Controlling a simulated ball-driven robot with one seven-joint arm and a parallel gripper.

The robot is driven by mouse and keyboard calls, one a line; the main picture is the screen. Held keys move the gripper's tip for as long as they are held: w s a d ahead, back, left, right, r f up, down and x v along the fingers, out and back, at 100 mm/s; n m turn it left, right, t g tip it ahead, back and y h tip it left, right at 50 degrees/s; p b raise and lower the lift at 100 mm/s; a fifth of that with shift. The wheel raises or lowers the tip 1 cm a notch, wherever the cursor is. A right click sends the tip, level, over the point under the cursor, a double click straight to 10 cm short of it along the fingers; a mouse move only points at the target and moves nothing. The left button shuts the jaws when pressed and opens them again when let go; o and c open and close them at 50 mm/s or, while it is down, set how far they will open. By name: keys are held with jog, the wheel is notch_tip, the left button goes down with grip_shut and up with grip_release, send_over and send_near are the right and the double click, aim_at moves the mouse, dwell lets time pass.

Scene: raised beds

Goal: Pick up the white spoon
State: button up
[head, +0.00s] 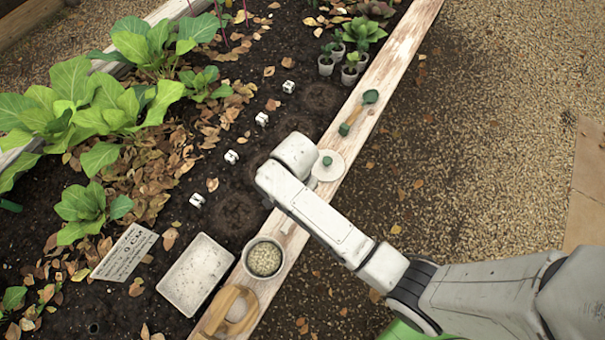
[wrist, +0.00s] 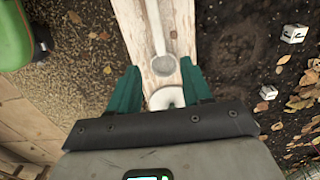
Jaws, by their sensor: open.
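The white spoon (wrist: 157,36) lies on the wooden bed edge in the wrist view. Its pale handle runs up to the top of the picture and its greyish bowl faces my gripper. My gripper (wrist: 159,66) is open, with its two green fingers on either side of the bowl end in the picture. I see nothing held between them, and the height above the wood is hard to tell. In the head view my arm hides the gripper and most of the spoon; a small pale piece (head: 287,227) beside the arm may be its handle.
A white disc with a green knob (head: 334,171) sits on the wooden edge (head: 395,72), close to my wrist. A green-ended tool (head: 357,113) lies farther along. Nearer are a cup of grains (head: 264,260), a white tray (head: 196,275) and a wooden ring-like object (head: 228,310). White cubes stand on the soil.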

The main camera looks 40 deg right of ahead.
notch_tip(320, 180, down, 4)
jog(key=shift+f+b, duration=0.1)
jog(key=shift+b, duration=0.45)
jog(key=shift+s+f+b, duration=0.1)
jog(key=shift+f+b, duration=0.85)
jog(key=shift+f, duration=2.1)
jog(key=shift+c, duration=0.5)
grip_shut()
